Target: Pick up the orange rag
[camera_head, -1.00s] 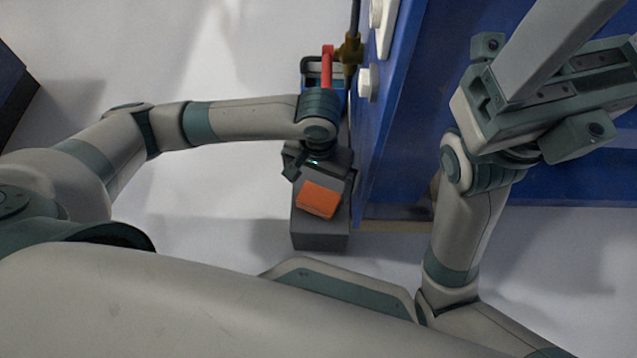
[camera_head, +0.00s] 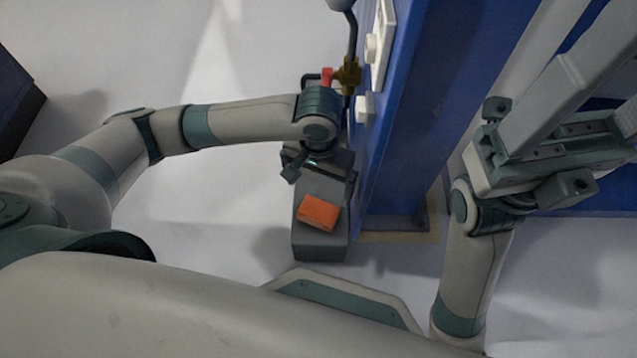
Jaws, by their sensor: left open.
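The orange rag (camera_head: 318,212) is a small folded block lying on top of a dark grey box-like stand (camera_head: 318,246) near the middle of the view. My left gripper (camera_head: 318,180) is over the same stand, just behind the rag in the picture, pointing down. It is open and apart from the rag as far as I can see; my own wrist hides part of its fingers. My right gripper (camera_head: 560,150) is at the right, in front of the blue machine, far from the rag. Its jaws are partly cut off and a long grey bar crosses it.
A blue machine frame (camera_head: 425,130) stands close to the right of the stand. White knobs (camera_head: 364,107) and a brass valve (camera_head: 348,75) with a red handle stick out near my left wrist. The white floor on the left is open. A dark object (camera_head: 15,100) is at the left edge.

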